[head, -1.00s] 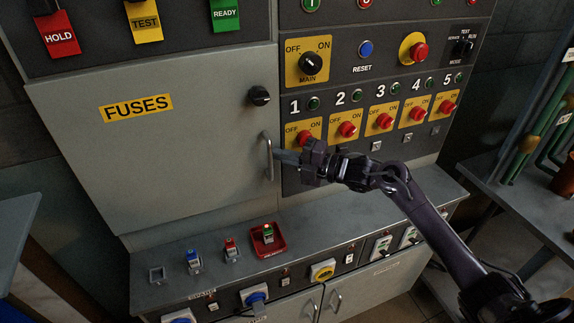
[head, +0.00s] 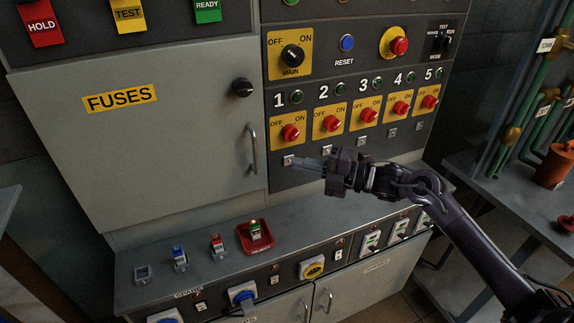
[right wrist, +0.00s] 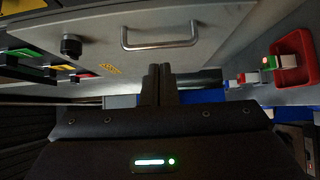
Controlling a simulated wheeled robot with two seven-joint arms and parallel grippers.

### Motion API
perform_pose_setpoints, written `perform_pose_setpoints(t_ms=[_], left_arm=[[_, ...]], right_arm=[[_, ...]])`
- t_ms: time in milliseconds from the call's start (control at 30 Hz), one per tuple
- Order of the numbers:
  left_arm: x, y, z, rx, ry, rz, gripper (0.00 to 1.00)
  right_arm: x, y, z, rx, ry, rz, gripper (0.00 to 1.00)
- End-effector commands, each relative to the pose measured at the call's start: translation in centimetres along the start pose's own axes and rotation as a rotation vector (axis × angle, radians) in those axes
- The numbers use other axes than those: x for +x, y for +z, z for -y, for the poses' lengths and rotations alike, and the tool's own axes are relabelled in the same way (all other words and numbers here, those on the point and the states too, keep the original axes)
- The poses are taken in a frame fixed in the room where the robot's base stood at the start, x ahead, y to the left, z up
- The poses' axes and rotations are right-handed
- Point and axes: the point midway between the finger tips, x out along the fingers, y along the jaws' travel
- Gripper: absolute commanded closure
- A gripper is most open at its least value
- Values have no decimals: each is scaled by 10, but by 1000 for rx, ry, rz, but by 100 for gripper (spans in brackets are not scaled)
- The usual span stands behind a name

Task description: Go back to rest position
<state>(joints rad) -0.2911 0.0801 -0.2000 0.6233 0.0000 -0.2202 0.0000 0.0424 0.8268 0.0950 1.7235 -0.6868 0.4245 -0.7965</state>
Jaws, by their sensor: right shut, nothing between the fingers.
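My right gripper (head: 312,165) is shut and empty. It hangs in front of the panel, below the numbered red knobs and to the right of the fuse cabinet's vertical handle (head: 252,148), apart from it. In the right wrist view its fingers (right wrist: 158,84) are together, with the handle (right wrist: 160,37) beyond them. The grey fuse cabinet door (head: 150,150) looks closed. My left gripper does not show in either view.
Below is a grey ledge (head: 160,300) with a red tray (head: 243,238) holding a green-topped piece, plus red (head: 217,246) and blue (head: 179,258) pieces in sockets. A side table with green pipes (head: 520,130) stands at the right. Open air surrounds my right gripper.

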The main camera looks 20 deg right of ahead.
Motion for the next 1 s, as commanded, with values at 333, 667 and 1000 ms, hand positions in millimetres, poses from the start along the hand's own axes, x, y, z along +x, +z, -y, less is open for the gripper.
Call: perform_pose_setpoints(t_ms=[333,667,1000], left_arm=[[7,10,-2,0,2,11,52],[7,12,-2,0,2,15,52],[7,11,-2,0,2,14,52]], right_arm=[[-25,-1,0,1,0,0,100],[-4,-18,48,167,-83,161,100],[-14,-84,143,799,-269,751,100]])
